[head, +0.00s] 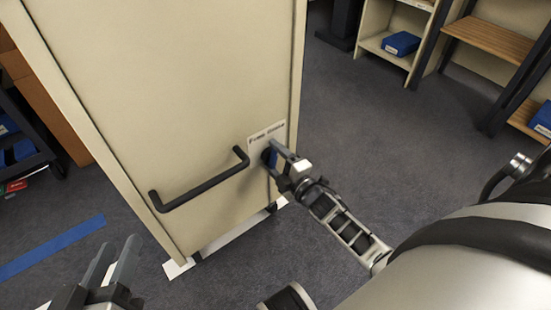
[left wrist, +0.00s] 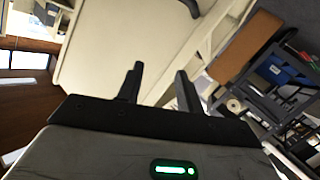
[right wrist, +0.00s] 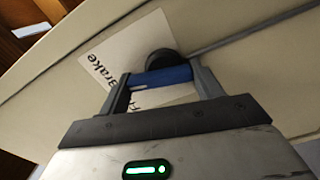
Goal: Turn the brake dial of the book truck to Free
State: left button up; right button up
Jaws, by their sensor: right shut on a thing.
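The beige book truck (head: 190,80) stands at the left in the head view, with a black bar handle (head: 200,187) on its end panel. The brake dial sits right of that handle, a black round hub (right wrist: 159,58) with a blue grip bar (right wrist: 162,77). My right gripper (head: 278,160) is shut on the blue bar, a finger at each end in the right wrist view. A white label (right wrist: 118,62) behind the dial shows "Brake"; its other word is partly hidden by my gripper. My left gripper (head: 122,262) is open and empty, low in front of the truck.
A blue floor strip (head: 52,248) lies at the left. White floor marking (head: 240,232) shows under the truck. Shelves with blue boxes (head: 401,43) stand at the back right. The grey carpet right of the truck is clear.

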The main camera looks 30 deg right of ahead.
jog(key=n+b, duration=0.1)
jog(key=n, duration=0.3)
jog(key=shift+a+f+n, duration=0.1)
jog(key=shift+a+n, duration=0.05)
jog(key=shift+n, duration=0.15)
jog(key=n+b, duration=0.1)
jog(key=n, duration=0.1)
jog(key=shift+f+n, duration=0.1)
jog(key=shift+n, duration=0.2)
jog(key=shift+a+n+b, duration=0.1)
jog(key=shift+n+b, duration=0.2)
jog(key=shift+n, duration=0.3)
pick_arm(q)
jog(key=shift+d+r+n+t+h, duration=0.4)
jog(key=shift+r+n+t+h, duration=0.1)
jog(key=shift+r+n+h, duration=0.15)
pick_arm(e)
jog(key=shift+n, duration=0.6)
pick_arm(q)
jog(key=shift+r+b, duration=0.1)
jog(key=shift+b, duration=0.2)
pick_arm(e)
jog(key=o, duration=1)
